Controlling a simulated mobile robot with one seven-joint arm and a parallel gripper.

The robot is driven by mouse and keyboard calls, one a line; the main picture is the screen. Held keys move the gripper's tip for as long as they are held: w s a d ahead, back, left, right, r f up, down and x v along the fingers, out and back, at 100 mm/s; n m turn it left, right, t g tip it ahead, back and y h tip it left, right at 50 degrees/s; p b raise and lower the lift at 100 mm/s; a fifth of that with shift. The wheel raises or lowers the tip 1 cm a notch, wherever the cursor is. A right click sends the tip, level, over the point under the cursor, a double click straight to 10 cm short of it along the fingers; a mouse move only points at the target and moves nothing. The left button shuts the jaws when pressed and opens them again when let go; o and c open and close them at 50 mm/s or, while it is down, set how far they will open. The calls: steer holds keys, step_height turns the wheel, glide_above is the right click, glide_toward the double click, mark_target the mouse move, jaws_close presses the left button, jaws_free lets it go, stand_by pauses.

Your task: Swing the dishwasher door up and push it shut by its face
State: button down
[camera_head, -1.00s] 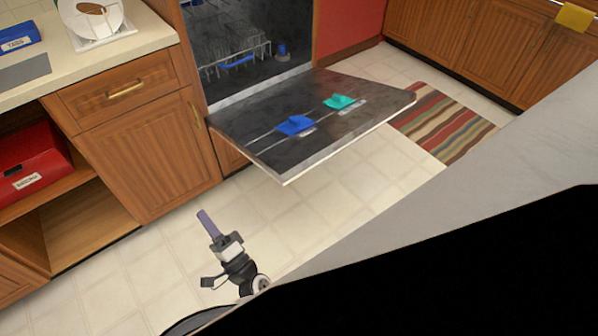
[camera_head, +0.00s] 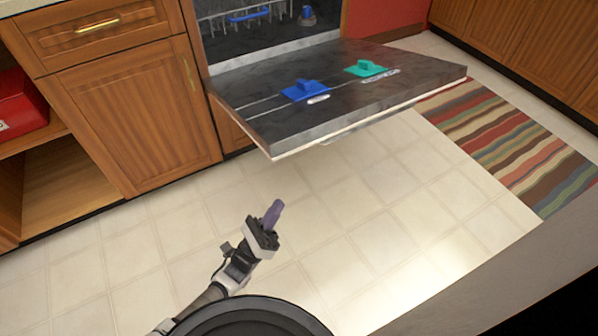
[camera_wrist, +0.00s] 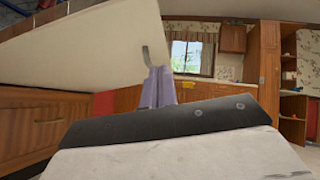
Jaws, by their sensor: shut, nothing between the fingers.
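The dishwasher door (camera_head: 352,112) hangs open, about level, with its dark inner side up. A blue piece (camera_head: 305,90) and a teal piece (camera_head: 366,69) lie on it. My gripper (camera_head: 273,211) is shut and empty, low over the floor in front of the door's near left corner, apart from it. In the wrist view my gripper's purple fingers (camera_wrist: 158,86) are together. The door's pale outer face (camera_wrist: 95,48) with a curved handle (camera_wrist: 146,55) shows above and left of them.
The dishwasher's inside (camera_head: 262,28) shows a rack at the top. Wooden cabinets (camera_head: 135,110) stand left of the door, with an open shelf at far left. A striped rug (camera_head: 510,140) lies at right. The tiled floor (camera_head: 380,230) around my gripper is clear.

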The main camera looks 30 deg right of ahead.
mark_target(303, 147)
steer(key=x, duration=0.4)
steer(key=a+r+p+x, duration=0.1)
steer(key=x, duration=0.3)
steer(key=a+p+x, duration=0.1)
steer(key=x, duration=0.3)
steer(key=shift+w+d+r, duration=0.25)
steer(key=shift+d+r, duration=0.05)
steer(key=shift+r, duration=0.35)
steer(key=shift+r, duration=0.15)
